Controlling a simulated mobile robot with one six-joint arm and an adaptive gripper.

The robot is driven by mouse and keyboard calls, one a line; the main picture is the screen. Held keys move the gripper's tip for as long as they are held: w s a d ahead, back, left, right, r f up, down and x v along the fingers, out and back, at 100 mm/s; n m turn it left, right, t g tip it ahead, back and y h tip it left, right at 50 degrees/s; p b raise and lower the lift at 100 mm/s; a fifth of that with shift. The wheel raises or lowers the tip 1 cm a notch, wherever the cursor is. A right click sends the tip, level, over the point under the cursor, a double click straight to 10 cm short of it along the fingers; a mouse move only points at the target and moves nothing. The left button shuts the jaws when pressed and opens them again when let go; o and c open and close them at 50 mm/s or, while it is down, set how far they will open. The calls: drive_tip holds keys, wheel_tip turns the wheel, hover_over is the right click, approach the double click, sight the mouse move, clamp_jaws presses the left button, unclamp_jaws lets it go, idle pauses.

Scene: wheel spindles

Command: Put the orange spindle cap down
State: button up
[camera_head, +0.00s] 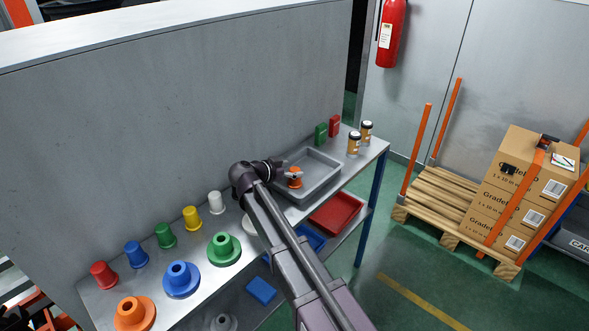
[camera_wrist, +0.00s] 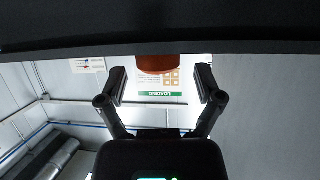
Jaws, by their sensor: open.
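The orange spindle cap (camera_head: 295,183) is in the grey tray (camera_head: 325,159) on the shelf top, at the end of my arm. My gripper (camera_head: 289,173) is at the cap over the tray. In the wrist view my gripper (camera_wrist: 160,80) is open, with one finger on each side and a gap between each finger and the cap. The cap (camera_wrist: 157,64) shows there between the fingertips, partly cut off by a dark grey band. Whether the cap touches the tray floor is hard to see.
Red, blue, green, yellow and white caps (camera_head: 216,203) line the shelf's back. Orange, blue and green flanged spindles (camera_head: 224,249) stand in front. Two cups (camera_head: 354,143) and green and red boxes (camera_head: 334,126) stand beyond the tray. A grey wall (camera_head: 170,100) rises behind.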

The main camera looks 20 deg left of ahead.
drive_tip(key=p+v, duration=0.3)
drive_tip(key=v, duration=0.8)
drive_tip(key=shift+p, duration=0.4)
